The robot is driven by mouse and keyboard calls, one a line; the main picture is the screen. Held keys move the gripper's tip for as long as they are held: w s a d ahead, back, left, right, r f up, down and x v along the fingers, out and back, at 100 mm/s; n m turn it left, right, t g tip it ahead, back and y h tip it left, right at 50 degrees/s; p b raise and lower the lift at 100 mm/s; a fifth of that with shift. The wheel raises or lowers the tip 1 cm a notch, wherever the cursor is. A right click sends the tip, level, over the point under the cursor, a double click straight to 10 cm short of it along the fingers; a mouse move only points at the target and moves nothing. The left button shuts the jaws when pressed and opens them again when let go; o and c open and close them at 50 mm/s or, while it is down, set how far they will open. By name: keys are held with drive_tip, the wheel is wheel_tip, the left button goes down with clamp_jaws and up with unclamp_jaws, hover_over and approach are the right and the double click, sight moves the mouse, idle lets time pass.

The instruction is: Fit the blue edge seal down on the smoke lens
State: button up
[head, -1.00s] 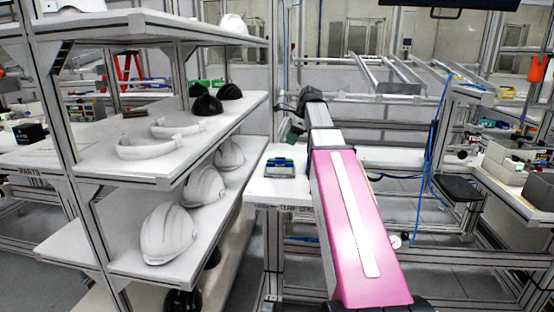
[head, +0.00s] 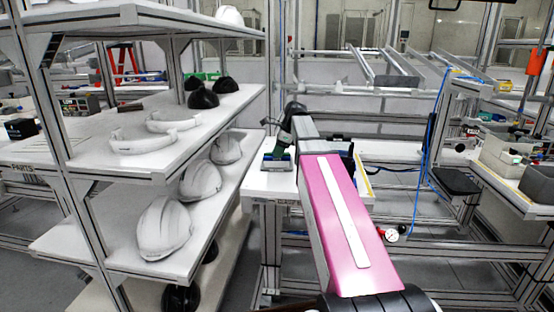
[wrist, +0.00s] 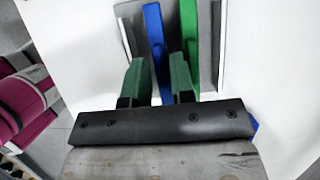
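A blue strip, which looks like the edge seal (wrist: 154,30), stands upright in a grey holder (wrist: 218,12) in the wrist view. My gripper (wrist: 158,66) is open, its two green fingers on either side of the blue strip with gaps between. A green strip (wrist: 191,30) stands just right of the blue one. In the head view my gripper (head: 280,146) is over the holder (head: 276,165) on the white table, partly hiding it. A small blue piece (wrist: 254,126) shows at my gripper's right edge. I cannot make out the smoke lens for certain.
The white table (head: 262,186) is bare around the holder. A shelf rack (head: 122,165) with white helmet shells (head: 200,181), white bands (head: 155,139) and dark shells (head: 203,98) stands close on the left. A blue hanging cable (head: 424,145) and frames stand at right.

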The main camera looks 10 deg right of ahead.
drive_tip(key=shift+x, duration=0.8)
clamp_jaws()
drive_tip(key=shift+r, duration=0.1)
